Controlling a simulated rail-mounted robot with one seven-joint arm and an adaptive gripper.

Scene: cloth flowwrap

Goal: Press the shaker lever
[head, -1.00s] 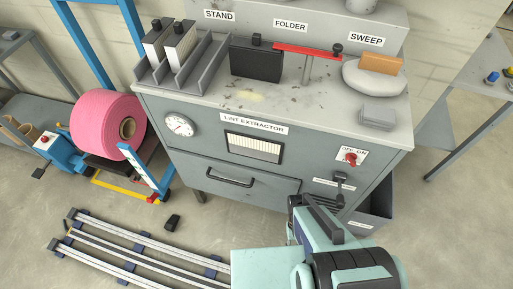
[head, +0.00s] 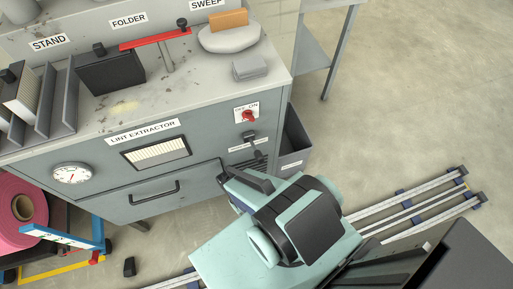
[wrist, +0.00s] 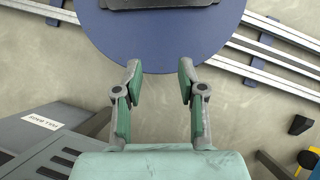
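The shaker lever appears to be the dark lever (head: 252,140) low on the right of the lint extractor's front, below the red OFF/ON switch (head: 248,115). A small label sits by it, too small to read. In the head view my arm is in front of the cabinet's lower right, just below the lever, and hides my fingers. The lever cannot be made out in the wrist view.
The grey lint extractor cabinet (head: 200,160) has a drawer handle (head: 153,193) and a gauge (head: 72,174). A dark bin (head: 294,150) stands at its right side. A pink roll (head: 20,205) is at the left. Floor rails (head: 420,205) run at the right; floor beyond is clear.

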